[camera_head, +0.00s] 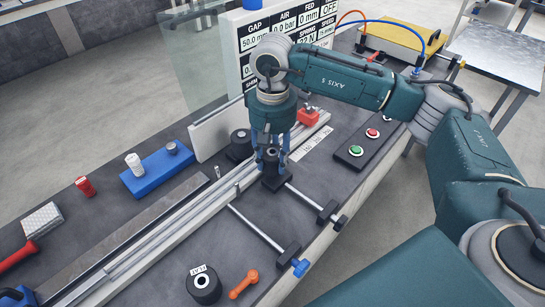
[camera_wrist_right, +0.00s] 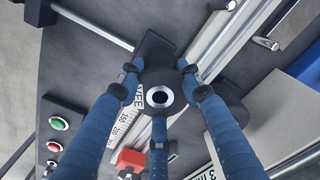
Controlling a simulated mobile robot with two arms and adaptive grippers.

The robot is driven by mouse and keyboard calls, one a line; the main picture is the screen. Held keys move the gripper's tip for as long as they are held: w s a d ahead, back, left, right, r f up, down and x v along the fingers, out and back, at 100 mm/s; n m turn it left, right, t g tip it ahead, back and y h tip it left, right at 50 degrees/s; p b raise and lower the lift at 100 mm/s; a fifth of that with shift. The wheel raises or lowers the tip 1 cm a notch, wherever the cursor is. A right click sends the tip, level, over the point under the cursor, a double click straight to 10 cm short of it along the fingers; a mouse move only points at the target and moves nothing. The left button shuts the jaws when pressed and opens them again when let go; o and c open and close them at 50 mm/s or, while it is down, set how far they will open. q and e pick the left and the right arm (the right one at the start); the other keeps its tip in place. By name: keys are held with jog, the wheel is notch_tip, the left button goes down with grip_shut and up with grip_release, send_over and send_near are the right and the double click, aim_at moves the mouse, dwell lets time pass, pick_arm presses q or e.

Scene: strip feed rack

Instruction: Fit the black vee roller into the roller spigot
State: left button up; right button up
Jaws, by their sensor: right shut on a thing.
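My right gripper (camera_head: 271,158) is shut on the black vee roller (camera_head: 272,153), with its blue fingers around the sides. The wrist view shows the roller (camera_wrist_right: 159,97) end-on, with a pale ring around a dark bore. A white tag reading "VEE" (camera_wrist_right: 136,80) shows beside it. The roller is upright over a black block (camera_head: 274,184), which also shows in the wrist view (camera_wrist_right: 153,52). I cannot make out the roller spigot; the roller and fingers cover that spot. Whether the roller touches the block is unclear. My left gripper is not identifiable in these views.
Another black roller (camera_head: 238,146) stands close behind on the left. A long metal rail (camera_head: 160,242) and a second rod (camera_head: 256,229) flank the block. A red block (camera_head: 308,117) sits behind.

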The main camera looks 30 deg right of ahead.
jog(key=shift+f+b, duration=0.75)
jog(key=shift+f, duration=0.15)
jog(key=o, duration=1.4)
jog(key=shift+r, duration=0.1)
jog(key=shift+c, duration=0.2)
notch_tip(320, 180, up, 12)
